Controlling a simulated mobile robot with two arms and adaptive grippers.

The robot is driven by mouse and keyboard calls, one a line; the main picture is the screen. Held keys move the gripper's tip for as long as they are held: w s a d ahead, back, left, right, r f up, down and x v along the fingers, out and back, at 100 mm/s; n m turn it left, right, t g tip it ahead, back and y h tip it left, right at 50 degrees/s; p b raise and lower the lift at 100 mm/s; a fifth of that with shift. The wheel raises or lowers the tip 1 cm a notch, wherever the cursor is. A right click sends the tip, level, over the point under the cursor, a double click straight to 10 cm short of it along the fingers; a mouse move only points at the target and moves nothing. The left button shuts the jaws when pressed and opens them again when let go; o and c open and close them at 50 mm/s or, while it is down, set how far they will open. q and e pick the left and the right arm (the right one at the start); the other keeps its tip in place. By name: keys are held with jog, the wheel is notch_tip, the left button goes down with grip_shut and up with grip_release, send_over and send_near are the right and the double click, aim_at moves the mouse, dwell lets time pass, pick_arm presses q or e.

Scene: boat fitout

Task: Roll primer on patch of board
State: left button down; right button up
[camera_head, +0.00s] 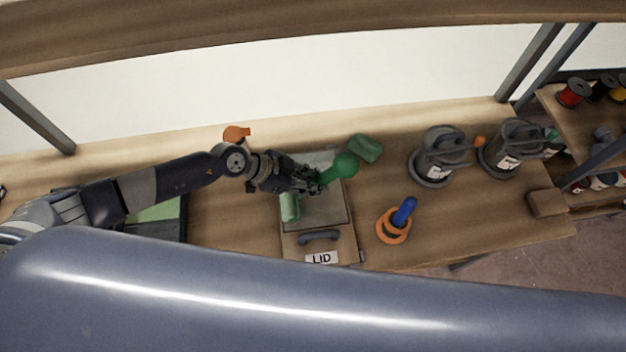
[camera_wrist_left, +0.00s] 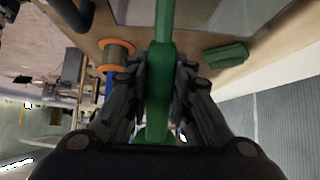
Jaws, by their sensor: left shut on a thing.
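My left gripper (camera_head: 318,180) is shut on a green handle (camera_head: 345,166) with a rounded end. In the left wrist view the green handle (camera_wrist_left: 160,90) runs straight between the two fingers of the gripper (camera_wrist_left: 160,80). A light green cylinder (camera_head: 290,207), which looks like a roller sleeve, lies at the left side of a grey panel (camera_head: 325,208). Whether it joins the handle is hidden by the gripper. The panel sits on the wooden bench, above a wooden piece marked LID (camera_head: 321,258) with a dark grip. My right gripper is not in view.
A green block (camera_head: 365,148) lies just right of the handle. A dark tray (camera_head: 172,225) is at left. Bench between panel and cans is mostly clear.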

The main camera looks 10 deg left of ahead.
pick_arm(q)
jog(key=shift+w+d+p, duration=0.1)
jog(key=shift+w+d, duration=0.1)
jog(key=shift+d, duration=0.6)
jog(key=shift+w+d+p, duration=0.1)
jog(key=shift+w+d, duration=0.15)
jog(key=shift+d, duration=0.5)
jog(key=shift+w+d+p, duration=0.1)
jog(key=shift+w+d, duration=0.1)
jog(key=shift+d, duration=0.6)
jog(key=shift+r, duration=0.1)
jog(key=shift+w+d+f, duration=0.1)
jog(key=shift+w+d, duration=0.1)
jog(key=shift+d, duration=0.55)
jog(key=shift+w+d+f, duration=0.1)
jog(key=shift+w+d, duration=0.15)
jog(key=shift+d, duration=0.5)
jog(key=shift+w+d, duration=0.2)
jog(key=shift+d, duration=0.55)
jog(key=d, duration=0.2)
jog(key=w+d, duration=0.1)
jog(key=d, duration=0.1)
jog(key=shift+w+d, duration=0.15)
jog(key=shift+d, duration=0.15)
jog(key=shift+a, duration=0.1)
